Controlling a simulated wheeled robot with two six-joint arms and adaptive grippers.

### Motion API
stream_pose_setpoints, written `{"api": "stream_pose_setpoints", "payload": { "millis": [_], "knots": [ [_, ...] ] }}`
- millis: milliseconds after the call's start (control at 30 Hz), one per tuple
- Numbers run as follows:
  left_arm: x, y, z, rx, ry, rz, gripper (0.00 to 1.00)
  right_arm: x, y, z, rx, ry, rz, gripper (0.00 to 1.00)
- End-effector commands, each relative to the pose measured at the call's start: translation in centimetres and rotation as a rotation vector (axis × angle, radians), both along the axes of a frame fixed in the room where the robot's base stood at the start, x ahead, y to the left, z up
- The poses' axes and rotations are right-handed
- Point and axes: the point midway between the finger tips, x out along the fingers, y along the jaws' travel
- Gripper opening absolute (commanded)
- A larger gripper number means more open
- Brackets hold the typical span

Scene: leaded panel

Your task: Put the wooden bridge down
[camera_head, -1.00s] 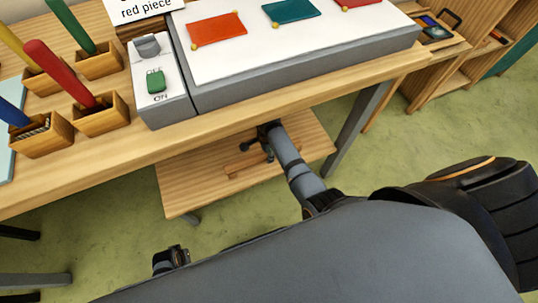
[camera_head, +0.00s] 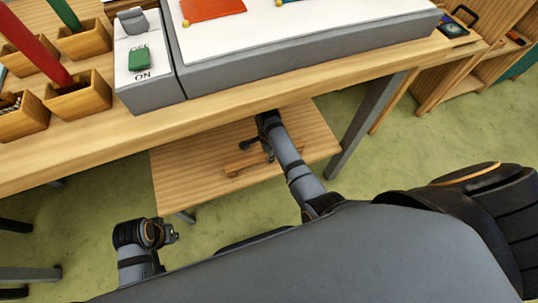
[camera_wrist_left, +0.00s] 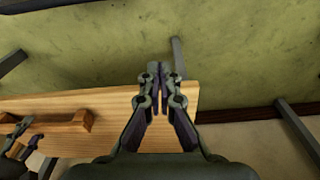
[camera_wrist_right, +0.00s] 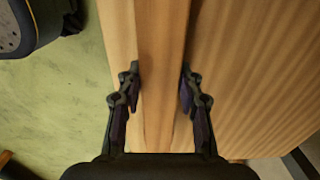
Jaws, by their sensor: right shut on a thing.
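The wooden bridge (camera_head: 236,169) is a light brown bar at the low wooden shelf (camera_head: 185,175) under the table's front edge. In the right wrist view the bridge (camera_wrist_right: 160,50) runs lengthwise between the fingers of my right gripper (camera_wrist_right: 159,90), which is shut on it. My right gripper (camera_head: 262,148) also shows in the head view and partly hides the bridge. The bridge's raised end (camera_wrist_left: 78,120) shows in the left wrist view. I cannot tell whether its underside touches the shelf. My left gripper (camera_wrist_left: 155,75) is shut and empty, left of the shelf in the head view (camera_head: 172,233).
A grey table leg (camera_head: 365,120) stands right of the shelf. Green floor (camera_head: 420,140) lies open beyond.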

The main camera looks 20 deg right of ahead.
Motion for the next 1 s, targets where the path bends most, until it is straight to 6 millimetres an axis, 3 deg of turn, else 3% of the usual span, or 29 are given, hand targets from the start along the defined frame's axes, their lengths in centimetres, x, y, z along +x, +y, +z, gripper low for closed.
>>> {"api": "stream_pose_setpoints", "payload": {
  "millis": [167,500,533,667,700,1000],
  "knots": [
    [-0.26,-0.19,1.02,-0.004,0.002,-0.003,0.00,0.01,0.06,-0.23,0.000,-0.001,-0.001,0.00],
    [-0.21,-0.20,0.98,-0.005,0.000,-0.004,0.00,-0.02,0.05,-0.48,0.000,0.001,-0.001,0.00],
    [-0.20,-0.21,0.98,-0.005,-0.001,-0.004,0.00,-0.04,0.05,-0.54,0.000,0.002,-0.001,0.37],
    [-0.19,-0.22,1.00,-0.005,-0.001,-0.004,0.00,-0.03,0.04,-0.50,0.000,0.001,-0.001,0.55],
    [-0.19,-0.22,1.00,-0.005,-0.001,-0.004,0.00,-0.03,0.04,-0.50,0.000,0.001,-0.001,0.59],
    [-0.19,-0.21,1.04,-0.005,-0.001,-0.004,0.00,-0.01,0.04,-0.32,0.000,0.000,-0.001,0.59]
  ]
}}
